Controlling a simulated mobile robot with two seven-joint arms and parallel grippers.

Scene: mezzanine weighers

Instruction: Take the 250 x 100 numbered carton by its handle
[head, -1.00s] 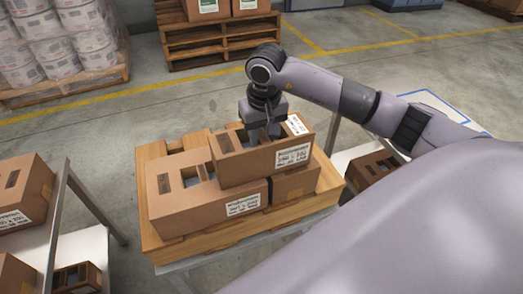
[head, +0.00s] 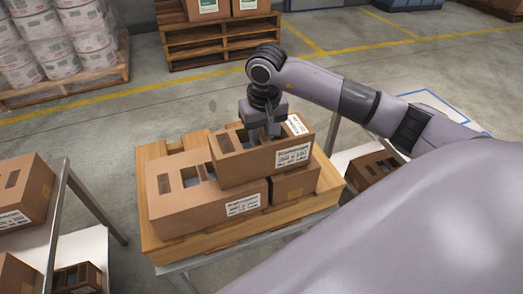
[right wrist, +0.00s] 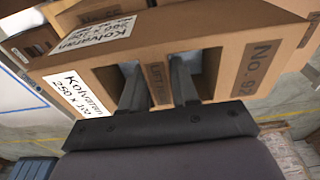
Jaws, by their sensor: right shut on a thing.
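The numbered carton (head: 235,168) is brown with two top openings and a white label. It lies on top of other cartons in the head view. In the right wrist view the carton (right wrist: 225,68) fills the upper part, with a label that seems to read 250 x 100 and "No. 92" on its side. My right gripper (right wrist: 158,88) has one finger in each opening and is shut on the handle strip (right wrist: 157,82) between them. In the head view the right gripper (head: 265,132) comes down from above; its fingertips are partly hidden. My left gripper is not in view.
A larger labelled carton (head: 180,213) and a smaller one (head: 296,183) lie under it on a wooden pallet (head: 160,250). More cartons stand at the left (head: 22,190) and right (head: 372,168). A metal rail (head: 92,205) stands left of the pallet.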

